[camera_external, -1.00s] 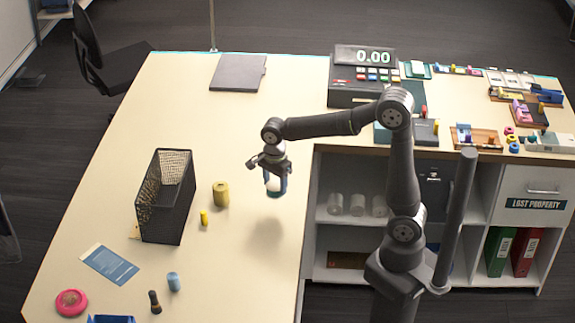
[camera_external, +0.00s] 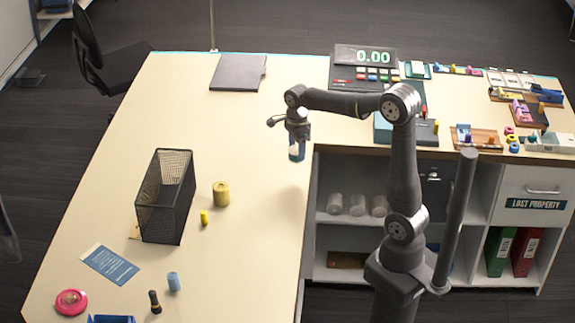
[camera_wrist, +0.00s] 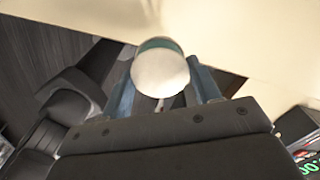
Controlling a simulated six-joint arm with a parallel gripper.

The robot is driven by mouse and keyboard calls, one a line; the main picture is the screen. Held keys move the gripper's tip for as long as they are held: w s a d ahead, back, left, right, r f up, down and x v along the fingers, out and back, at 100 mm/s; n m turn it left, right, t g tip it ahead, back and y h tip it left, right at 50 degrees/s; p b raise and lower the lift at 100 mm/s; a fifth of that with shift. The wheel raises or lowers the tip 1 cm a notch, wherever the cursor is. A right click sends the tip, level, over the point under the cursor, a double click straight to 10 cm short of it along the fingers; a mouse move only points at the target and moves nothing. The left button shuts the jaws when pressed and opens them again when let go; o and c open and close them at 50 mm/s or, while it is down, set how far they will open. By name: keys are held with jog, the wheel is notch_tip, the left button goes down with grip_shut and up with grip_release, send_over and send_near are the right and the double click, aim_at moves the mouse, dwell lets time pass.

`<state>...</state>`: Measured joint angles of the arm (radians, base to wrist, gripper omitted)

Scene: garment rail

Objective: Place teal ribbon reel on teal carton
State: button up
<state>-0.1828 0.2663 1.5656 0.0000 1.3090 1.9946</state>
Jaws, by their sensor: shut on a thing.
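My gripper (camera_external: 297,143) is shut on the teal ribbon reel (camera_external: 296,156), above the table near its inner corner. In the wrist view the reel (camera_wrist: 160,70) shows a round pale face with a teal edge between the two blue fingers. A teal box (camera_external: 382,128), which looks like the teal carton, stands right of the gripper, at the table's front edge below the cash register. My arm partly hides it.
A black mesh basket (camera_external: 166,200), a yellow-brown roll (camera_external: 221,194) and a small yellow cylinder (camera_external: 204,217) stand to the left. The cash register (camera_external: 358,80) stands behind the teal box. The table left of the register is mostly clear.

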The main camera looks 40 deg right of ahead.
jog(key=d+r+m, duration=0.3)
jog(key=d+m, duration=0.5)
jog(key=d, duration=1.7)
jog(key=s+d+r+m, duration=0.1)
jog(key=s+d+m, duration=0.4)
jog(key=d, duration=0.7)
jog(key=s+d+r+m, duration=0.2)
jog(key=s+d, duration=0.5)
jog(key=d, duration=0.4)
jog(key=w+a+f, duration=0.1)
jog(key=w+f, duration=0.1)
jog(key=w, duration=0.1)
jog(key=w+a+f, duration=0.1)
jog(key=w+f, duration=0.1)
jog(key=w, duration=0.2)
jog(key=w+a+f, duration=0.2)
jog(key=w+f, duration=0.1)
jog(key=shift+w, duration=0.15)
jog(key=shift+f, duration=2.05)
